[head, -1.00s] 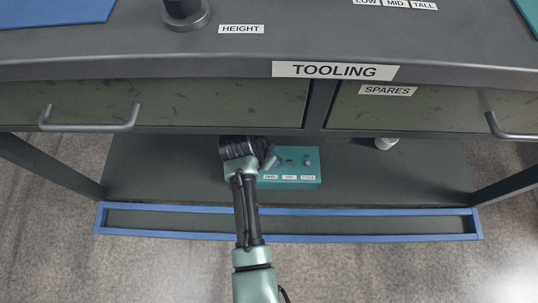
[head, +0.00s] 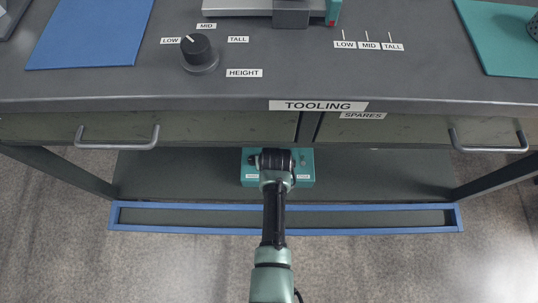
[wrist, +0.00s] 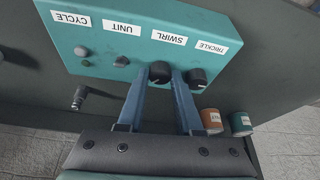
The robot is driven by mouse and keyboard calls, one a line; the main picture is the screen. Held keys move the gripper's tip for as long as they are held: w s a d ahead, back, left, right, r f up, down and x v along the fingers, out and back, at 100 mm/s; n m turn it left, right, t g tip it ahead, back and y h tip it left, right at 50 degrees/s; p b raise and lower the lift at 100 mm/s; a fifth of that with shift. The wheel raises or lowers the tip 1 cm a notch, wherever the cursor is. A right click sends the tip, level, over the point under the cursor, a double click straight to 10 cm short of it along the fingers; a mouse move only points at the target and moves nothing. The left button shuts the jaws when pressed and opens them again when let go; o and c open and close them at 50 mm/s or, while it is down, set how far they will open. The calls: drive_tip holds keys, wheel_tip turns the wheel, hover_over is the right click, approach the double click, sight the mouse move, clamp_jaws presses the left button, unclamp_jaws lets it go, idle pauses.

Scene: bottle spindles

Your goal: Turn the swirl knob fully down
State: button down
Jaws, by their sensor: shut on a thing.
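The swirl knob (wrist: 160,70) is a round black knob on a teal control box (wrist: 97,42), second from the right under the SWIRL label (wrist: 169,38) in the wrist view. The blue fingers of my gripper (wrist: 161,80) stand on either side of it and are shut on it. A light mark shows on its top, but its exact setting is too small to read. In the head view the box (head: 249,166) sits on the low shelf, and my wrist hides its middle and the knob.
The black trickle knob (wrist: 198,78) is close beside my right finger. The unit toggle (wrist: 121,61) and cycle button (wrist: 81,51) lie to the left. Two small labelled cylinders (wrist: 211,121) stand near the box. The tooling bench (head: 420,94) and its drawers overhang the shelf.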

drive_tip(key=n, duration=0.1)
drive_tip(key=n+y, duration=0.1)
drive_tip(key=n, duration=0.1)
drive_tip(key=shift+d+n, duration=0.2)
drive_tip(key=shift+n, duration=0.1)
drive_tip(key=shift+w+n+g+y+b, duration=0.15)
drive_tip(key=shift+n+g+y+b, duration=0.55)
drive_tip(key=shift+n, duration=1.1)
drive_tip(key=c, duration=0.6)
unclamp_jaws()
drive_tip(key=p+v, duration=0.3)
drive_tip(key=v, duration=0.2)
drive_tip(key=shift+w+r+p, duration=0.1)
drive_tip(key=shift+r+p, duration=0.05)
drive_tip(key=shift+p, duration=0.2)
drive_tip(key=s+d+p, duration=0.2)
drive_tip(key=s+d, duration=0.6)
drive_tip(key=shift+s+d, duration=0.3)
drive_tip(key=shift+d, duration=0.1)
